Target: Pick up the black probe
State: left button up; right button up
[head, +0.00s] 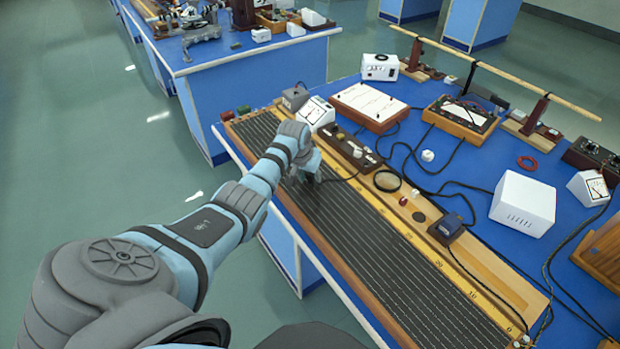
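My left gripper (308,172) points down over the dark, lined strip board (375,235) on the blue bench, near its far end. Its fingers are small and partly hidden by my own wrist, so I cannot tell whether they are open or shut. A thin black cord (343,180) runs from the fingers' area toward the wooden block with dials beside the board. I cannot make out the black probe clearly; any part of it at the fingers is hidden or blends with the dark board. My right gripper is not in view.
A white meter (317,112) and a brown block with knobs (350,148) stand close to the gripper. The near board is clear.

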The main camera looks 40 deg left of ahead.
pick_arm(q)
grip_shut()
